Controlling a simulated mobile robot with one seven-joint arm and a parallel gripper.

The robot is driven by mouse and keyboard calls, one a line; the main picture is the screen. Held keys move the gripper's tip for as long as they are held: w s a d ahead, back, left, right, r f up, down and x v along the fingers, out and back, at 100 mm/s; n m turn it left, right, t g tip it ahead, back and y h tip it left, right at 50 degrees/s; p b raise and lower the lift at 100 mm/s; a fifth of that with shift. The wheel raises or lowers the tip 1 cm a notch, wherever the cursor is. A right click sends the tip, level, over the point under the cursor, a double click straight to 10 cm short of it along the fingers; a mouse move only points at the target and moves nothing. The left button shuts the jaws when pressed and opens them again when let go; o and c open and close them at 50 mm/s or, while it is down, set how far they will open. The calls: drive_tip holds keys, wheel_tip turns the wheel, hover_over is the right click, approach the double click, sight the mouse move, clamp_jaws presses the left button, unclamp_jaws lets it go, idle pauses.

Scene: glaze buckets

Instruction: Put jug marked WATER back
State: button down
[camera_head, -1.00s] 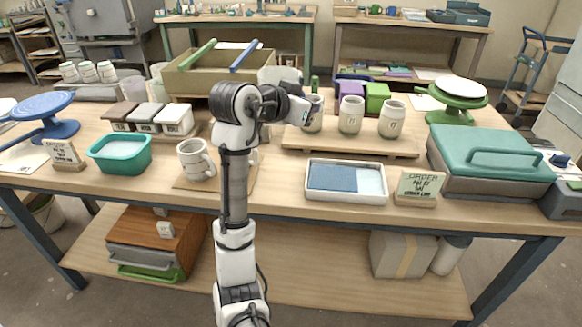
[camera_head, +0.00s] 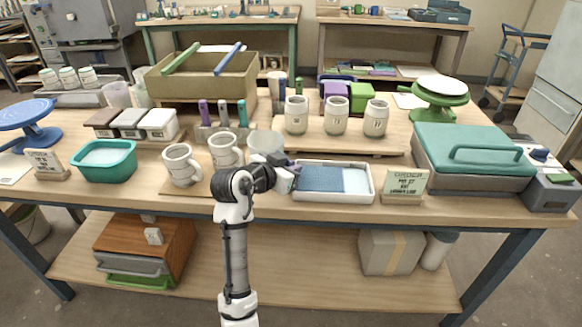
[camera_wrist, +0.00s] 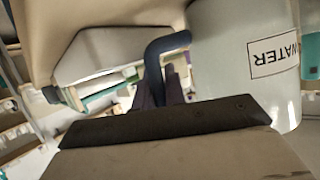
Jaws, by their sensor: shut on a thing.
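The jug marked WATER, a pale translucent vessel, shows in the head view (camera_head: 265,141) just behind my wrist, right of two mugs. In the wrist view its wall and WATER label fill the upper right (camera_wrist: 235,35), with the label turned over. Its dark blue-grey handle (camera_wrist: 154,62) runs down between my fingers. My gripper (camera_head: 290,174) is shut on this handle, left of the white-rimmed tray; it also shows in the wrist view (camera_wrist: 160,92). My arm hides the jug's lower part, so I cannot tell whether it touches the bench.
Two speckled mugs (camera_head: 182,166) stand on a board at left. The white-rimmed tray (camera_head: 347,197) and an order sign (camera_head: 404,185) are at right. Behind are several labelled jars (camera_head: 336,117), a tool holder (camera_head: 222,128) and a tan box (camera_head: 205,85).

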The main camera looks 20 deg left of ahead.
drive_tip(key=shift+f, duration=0.2)
drive_tip(key=c, duration=1.5)
unclamp_jaws()
drive_tip(key=shift+o, duration=0.2)
drive_tip(key=shift+r, duration=0.1)
